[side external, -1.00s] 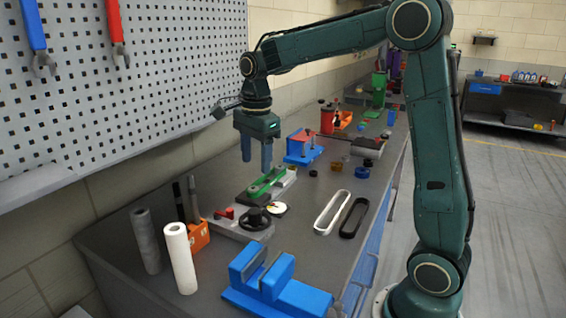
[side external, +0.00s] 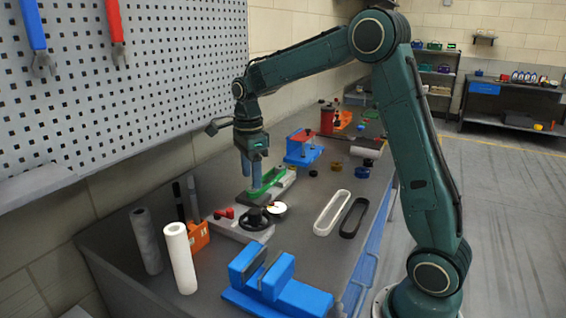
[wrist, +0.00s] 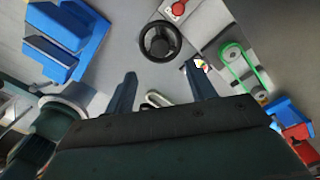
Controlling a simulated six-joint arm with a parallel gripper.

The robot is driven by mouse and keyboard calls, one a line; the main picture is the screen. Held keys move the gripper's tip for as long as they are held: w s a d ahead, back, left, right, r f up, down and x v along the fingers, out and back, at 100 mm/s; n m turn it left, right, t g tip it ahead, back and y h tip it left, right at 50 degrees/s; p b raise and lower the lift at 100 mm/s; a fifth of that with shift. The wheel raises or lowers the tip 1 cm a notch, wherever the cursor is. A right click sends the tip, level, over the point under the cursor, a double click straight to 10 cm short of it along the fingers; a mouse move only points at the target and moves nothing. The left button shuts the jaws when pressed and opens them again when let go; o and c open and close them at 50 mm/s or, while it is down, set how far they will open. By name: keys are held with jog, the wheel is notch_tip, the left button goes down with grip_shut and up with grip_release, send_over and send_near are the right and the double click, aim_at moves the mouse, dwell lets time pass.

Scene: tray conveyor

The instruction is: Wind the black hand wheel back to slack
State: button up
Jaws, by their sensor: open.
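The black hand wheel (side external: 254,219) sits on a grey base plate on the bench, beside a white dial gauge (side external: 276,209) and a red part (side external: 225,213). In the wrist view the wheel (wrist: 160,42) lies beyond the fingertips, uncovered. The gauge (wrist: 199,64) is partly hidden by the right finger there. My gripper (side external: 251,181) is open and empty, fingers pointing down. It is behind the wheel in the side view, by the green belt fixture (side external: 268,182). In the wrist view my gripper (wrist: 160,77) shows both fingers spread, with nothing between them.
A blue vise (side external: 275,284) stands at the front. White (side external: 183,258) and grey (side external: 146,241) rolls and an orange tool holder (side external: 197,238) stand left. White (side external: 332,213) and black (side external: 353,217) loops lie right of the wheel. A blue-red fixture (side external: 304,148) stands behind.

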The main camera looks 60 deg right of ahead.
aim_at(254, 211)
notch_tip(254, 211, down, 11)
jog(key=shift+s+r, duration=0.1)
dwell(0.4)
jog(key=c, duration=1)
